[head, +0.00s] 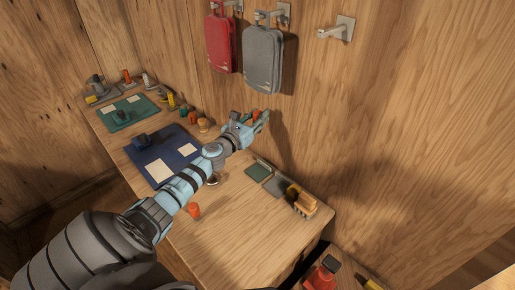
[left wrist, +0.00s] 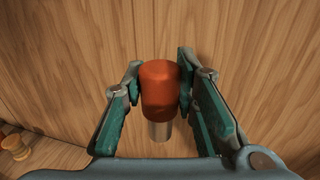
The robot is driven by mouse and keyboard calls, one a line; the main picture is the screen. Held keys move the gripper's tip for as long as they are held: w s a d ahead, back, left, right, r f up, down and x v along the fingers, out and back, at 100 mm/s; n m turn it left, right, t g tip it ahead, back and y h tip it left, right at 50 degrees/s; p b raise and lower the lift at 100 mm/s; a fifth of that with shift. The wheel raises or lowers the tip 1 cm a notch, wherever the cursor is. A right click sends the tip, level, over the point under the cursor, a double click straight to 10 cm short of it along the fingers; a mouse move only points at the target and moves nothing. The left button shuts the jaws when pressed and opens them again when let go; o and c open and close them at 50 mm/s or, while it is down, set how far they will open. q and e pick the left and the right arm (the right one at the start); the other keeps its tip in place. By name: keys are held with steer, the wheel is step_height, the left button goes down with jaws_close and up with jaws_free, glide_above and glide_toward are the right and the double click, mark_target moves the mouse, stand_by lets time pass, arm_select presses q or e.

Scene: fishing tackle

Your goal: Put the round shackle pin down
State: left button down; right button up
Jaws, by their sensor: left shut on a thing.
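The round shackle pin has an orange-red rounded head and a short grey metal shaft. In the left wrist view the pin (left wrist: 160,90) stands between the two green fingers of my left gripper (left wrist: 160,88), which is shut on it. In the head view my left gripper (head: 259,119) is at the back of the bench by the wooden wall, and a bit of the pin's orange head (head: 256,115) shows between the fingers. Whether the shaft touches anything below cannot be told. My right gripper is not in view.
The bench (head: 240,235) has clear wood in front. An orange piece (head: 193,210) stands there. A blue mat (head: 165,160) and a green mat (head: 125,113) lie left, a brush (head: 305,205) right. Red (head: 219,40) and grey (head: 262,60) cases hang on the wall.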

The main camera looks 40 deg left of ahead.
arm_select(q)
step_height(320, 180, down, 21)
steer(key=b, duration=2)
steer(key=shift+w+r, duration=0.1)
steer(key=shift+r, duration=0.35)
steer(key=shift+f, duration=0.2)
steer(key=c, duration=1.3)
jaws_free()
